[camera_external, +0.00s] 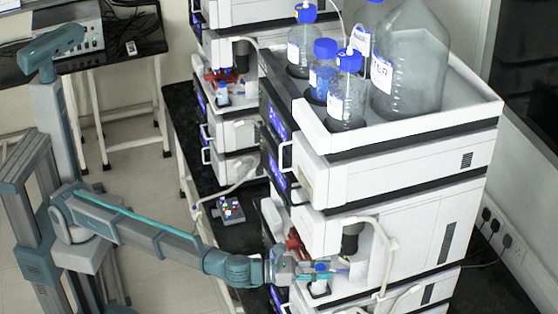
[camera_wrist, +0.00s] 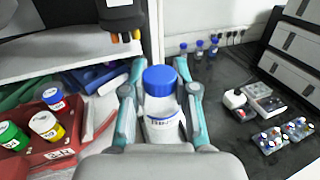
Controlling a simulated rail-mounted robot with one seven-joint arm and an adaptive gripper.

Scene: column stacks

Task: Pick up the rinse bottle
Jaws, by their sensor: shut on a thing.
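A bottle with a blue cap and a white label (camera_wrist: 161,103) stands between the teal fingers of my gripper (camera_wrist: 160,72) in the wrist view. I take it for the rinse bottle; its label is too blurred to read. The fingers are closed on both its sides, and my gripper body hides its lower part. In the external view, my gripper (camera_external: 318,272) is at the front of the lower module of the right stack. A blue cap (camera_external: 321,267) shows between the fingers there. I cannot tell whether the bottle is lifted clear of its support.
A red tray (camera_wrist: 62,150) with small capped vials is at the left in the wrist view. Vial racks (camera_wrist: 268,140) and small blue-capped bottles (camera_wrist: 199,46) stand on the dark bench (camera_wrist: 228,78) at the right. An overhanging dark part (camera_wrist: 120,18) is near the bottle, above left.

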